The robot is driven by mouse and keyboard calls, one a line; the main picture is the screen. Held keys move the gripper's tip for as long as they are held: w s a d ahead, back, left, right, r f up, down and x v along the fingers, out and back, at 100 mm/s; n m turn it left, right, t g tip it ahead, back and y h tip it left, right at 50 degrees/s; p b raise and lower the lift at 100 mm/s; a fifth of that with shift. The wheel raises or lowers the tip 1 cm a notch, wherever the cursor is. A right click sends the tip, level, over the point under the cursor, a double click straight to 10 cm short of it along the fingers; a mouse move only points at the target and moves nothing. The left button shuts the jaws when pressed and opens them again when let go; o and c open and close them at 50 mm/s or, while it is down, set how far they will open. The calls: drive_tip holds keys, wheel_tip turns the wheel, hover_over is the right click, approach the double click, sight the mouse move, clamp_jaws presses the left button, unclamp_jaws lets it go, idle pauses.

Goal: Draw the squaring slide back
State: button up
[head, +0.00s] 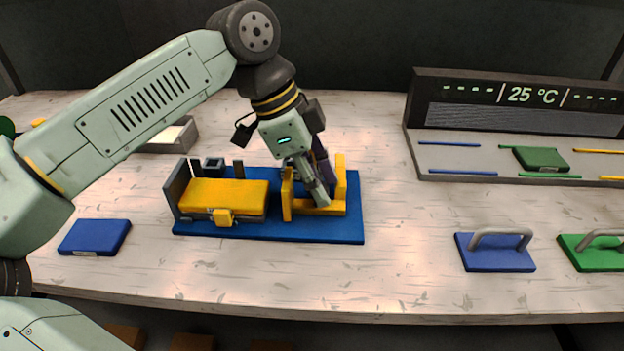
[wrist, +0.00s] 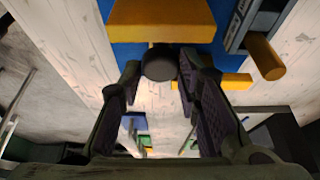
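The squaring slide (head: 318,208) is a yellow U-shaped piece with upright posts at the right end of the blue base (head: 270,235). My gripper (head: 318,190) reaches down over it in the head view, between its uprights. In the wrist view a dark round knob (wrist: 160,64) shows between my fingertips (wrist: 160,72), close to both. I cannot tell whether the fingers touch it. The yellow block (head: 225,197) lies on the left half of the base, left of the slide. My gripper partly hides the slide, and the knob cannot be made out in the head view.
A blue plate (head: 95,237) lies left of the base. A blue plate with a handle (head: 495,255) and a green one (head: 595,255) stand at right. A grey rack (head: 520,175) with a temperature display is at back right. The table between base and handled plates is clear.

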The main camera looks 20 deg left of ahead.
drive_tip(key=o, duration=0.3)
drive_tip(key=shift+a, duration=0.1)
drive_tip(key=v, duration=0.7)
drive_tip(key=shift+r, duration=0.25)
drive_tip(key=shift+s+f, duration=0.1)
